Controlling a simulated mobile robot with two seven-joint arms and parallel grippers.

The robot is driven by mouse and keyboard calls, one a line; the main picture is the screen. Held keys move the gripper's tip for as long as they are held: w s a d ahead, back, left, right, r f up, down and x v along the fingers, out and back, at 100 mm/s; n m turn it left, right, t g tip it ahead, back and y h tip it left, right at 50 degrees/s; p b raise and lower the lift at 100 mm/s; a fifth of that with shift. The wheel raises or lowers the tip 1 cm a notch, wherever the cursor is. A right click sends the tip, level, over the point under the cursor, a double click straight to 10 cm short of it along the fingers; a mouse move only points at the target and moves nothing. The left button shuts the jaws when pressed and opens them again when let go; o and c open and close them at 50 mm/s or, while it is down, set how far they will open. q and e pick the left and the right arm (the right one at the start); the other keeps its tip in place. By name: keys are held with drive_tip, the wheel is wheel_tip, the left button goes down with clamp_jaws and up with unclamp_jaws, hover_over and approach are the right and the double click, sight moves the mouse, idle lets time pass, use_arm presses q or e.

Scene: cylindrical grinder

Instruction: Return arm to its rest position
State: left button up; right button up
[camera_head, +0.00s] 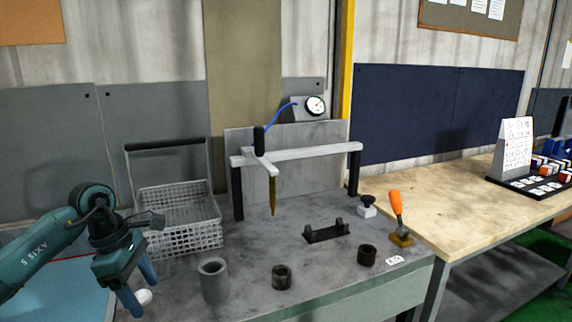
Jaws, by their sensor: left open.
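My left arm comes in from the left, and its teal gripper (138,287) points down at the front left of the grey bench (330,273). The gripper is in front of the wire basket (190,242) and left of a grey hollow cylinder (213,280). My right gripper is not in view.
Two dark rings (281,277) (367,255), a black cradle (326,232) and an orange-handled clamp (398,215) stand on the bench. A white gantry (310,155) with a pointed probe (272,195) spans its back. A wooden table (470,200) adjoins at right.

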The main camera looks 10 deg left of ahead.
use_arm(q)
drive_tip(key=d+f+h, duration=0.5)
drive_tip(key=d, duration=0.6)
drive_tip(key=s+d+r+n+t+h, duration=0.2)
drive_tip(key=d+n+t+h, duration=0.25)
drive_tip(key=d+n, duration=0.3)
drive_tip(key=s+d+r+n+t+h, duration=0.1)
drive_tip(key=s+d+n+t+h, duration=0.15)
drive_tip(key=d+n+h, duration=0.45)
drive_tip(key=s+a+f+n+t+y+p, duration=0.15)
drive_tip(key=f+n+t+y, duration=0.35)
drive_tip(key=n, duration=0.6)
drive_tip(key=a+f+n+t+y+b, duration=0.1)
drive_tip(key=a+f+n+t+y, duration=0.4)
drive_tip(key=n, duration=0.7)
drive_tip(key=s+f+n+g+y, duration=0.6)
drive_tip(key=s+f+n, duration=0.5)
drive_tip(key=shift+a+g+p, duration=0.3)
drive_tip(key=shift+a+p, duration=0.05)
